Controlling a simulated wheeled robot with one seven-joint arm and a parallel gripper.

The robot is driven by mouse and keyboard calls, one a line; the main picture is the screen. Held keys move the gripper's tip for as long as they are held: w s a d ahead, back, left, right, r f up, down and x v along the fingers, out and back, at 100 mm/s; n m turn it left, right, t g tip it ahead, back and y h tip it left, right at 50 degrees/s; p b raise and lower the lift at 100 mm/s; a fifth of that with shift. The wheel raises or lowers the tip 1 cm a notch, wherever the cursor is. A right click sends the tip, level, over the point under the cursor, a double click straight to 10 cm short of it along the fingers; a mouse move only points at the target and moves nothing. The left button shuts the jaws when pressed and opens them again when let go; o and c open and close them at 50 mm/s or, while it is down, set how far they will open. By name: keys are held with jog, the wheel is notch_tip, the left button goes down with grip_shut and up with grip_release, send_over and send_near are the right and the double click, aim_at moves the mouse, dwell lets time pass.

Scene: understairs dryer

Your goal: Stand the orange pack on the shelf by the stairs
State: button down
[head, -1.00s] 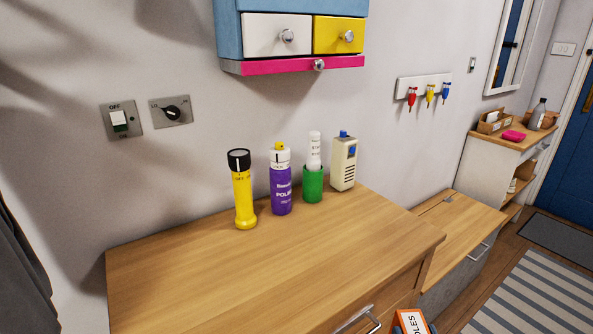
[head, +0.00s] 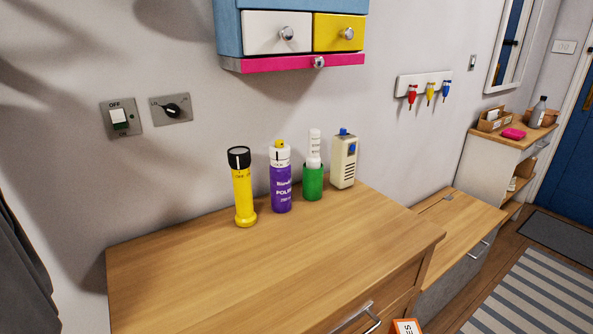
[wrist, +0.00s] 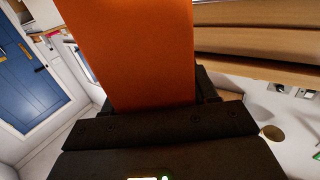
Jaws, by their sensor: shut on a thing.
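The orange pack (head: 406,329) shows only as a small white and orange top with dark lettering at the bottom edge of the head view. In the wrist view the orange pack (wrist: 130,50) fills the upper middle as a plain orange face. My gripper (wrist: 155,106) is shut on it, and the pack extends away from the dark jaws. The gripper is out of sight in the head view. I cannot make out stairs or tell which surface is the shelf by the stairs.
A blue drawer unit (head: 228,25) hangs above. A lower bench (head: 455,222) stands right.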

jog(key=f, duration=0.2)
jog(key=s+f, duration=0.1)
jog(key=f, duration=0.2)
jog(key=s+f, duration=0.1)
jog(key=f, duration=0.1)
jog(key=shift+d+f, duration=0.1)
jog(key=shift+f, duration=0.1)
dwell(0.4)
